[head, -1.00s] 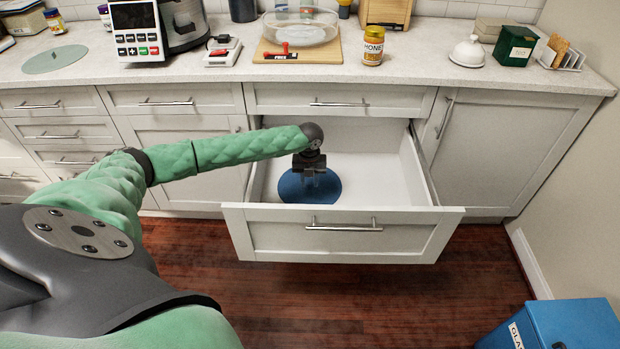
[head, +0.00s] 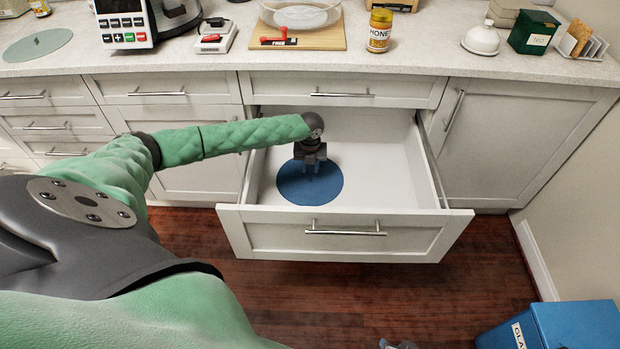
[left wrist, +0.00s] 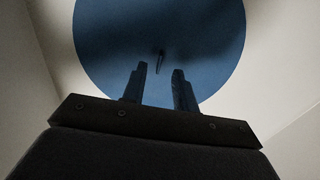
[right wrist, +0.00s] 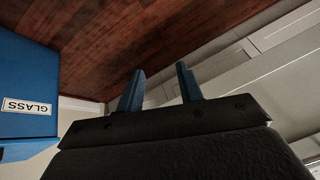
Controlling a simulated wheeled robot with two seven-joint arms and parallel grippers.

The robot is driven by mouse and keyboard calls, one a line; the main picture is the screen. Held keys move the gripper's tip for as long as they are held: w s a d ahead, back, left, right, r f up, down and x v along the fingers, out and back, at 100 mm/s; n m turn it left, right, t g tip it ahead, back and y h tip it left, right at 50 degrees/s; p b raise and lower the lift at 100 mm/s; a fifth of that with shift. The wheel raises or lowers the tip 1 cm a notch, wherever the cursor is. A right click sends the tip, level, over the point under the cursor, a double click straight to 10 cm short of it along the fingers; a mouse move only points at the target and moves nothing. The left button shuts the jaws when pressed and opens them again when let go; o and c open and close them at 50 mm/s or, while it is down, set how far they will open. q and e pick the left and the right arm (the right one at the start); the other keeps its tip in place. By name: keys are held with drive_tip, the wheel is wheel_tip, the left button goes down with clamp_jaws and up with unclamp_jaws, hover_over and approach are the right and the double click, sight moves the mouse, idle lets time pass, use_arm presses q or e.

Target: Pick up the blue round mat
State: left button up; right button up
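The blue round mat (head: 310,187) lies flat on the floor of the open drawer (head: 390,190), towards its left side. In the left wrist view the mat (left wrist: 160,35) fills the upper middle, with a small dark upright piece near its centre. My left gripper (head: 311,168) points down over the mat inside the drawer. Its two fingers (left wrist: 158,88) are apart with nothing between them that I can make out as held; the exact height above the mat is unclear. My right gripper (right wrist: 158,88) is open and empty, near the cabinet fronts and the wooden floor.
The drawer front (head: 345,235) and side walls surround the left gripper. A blue bin labelled GLASS (head: 565,325) stands at the lower right. The countertop (head: 420,55) above holds a honey jar (head: 379,30), a cutting board (head: 300,38) and other items.

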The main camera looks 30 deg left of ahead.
sight(310, 175)
use_arm(q)
drive_tip(key=shift+f, duration=1.6)
clamp_jaws()
drive_tip(key=shift+r, duration=0.15)
